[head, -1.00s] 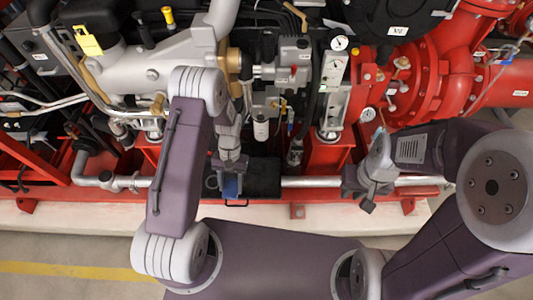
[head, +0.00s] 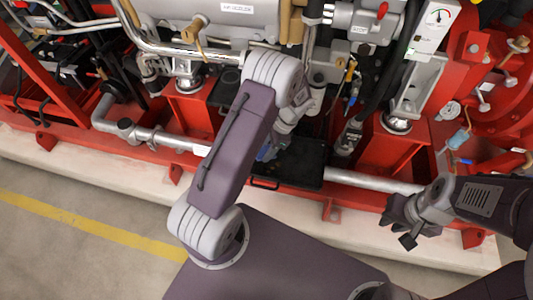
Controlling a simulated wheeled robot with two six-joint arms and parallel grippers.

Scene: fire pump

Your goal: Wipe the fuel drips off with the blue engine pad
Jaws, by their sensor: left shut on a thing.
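My left gripper (head: 274,140) is shut on the blue engine pad (head: 264,153), at the upper left end of the black tray (head: 298,168). My own arm link hides most of the pad and part of the gripper. I cannot tell whether the pad touches the tray.
A silver pipe (head: 370,182) runs along the red frame on both sides of the tray. A pale plinth edge (head: 125,172) lies in front. Engine parts, a gauge panel (head: 432,28) and a small dial (head: 450,109) crowd the back. The floor at lower left is clear.

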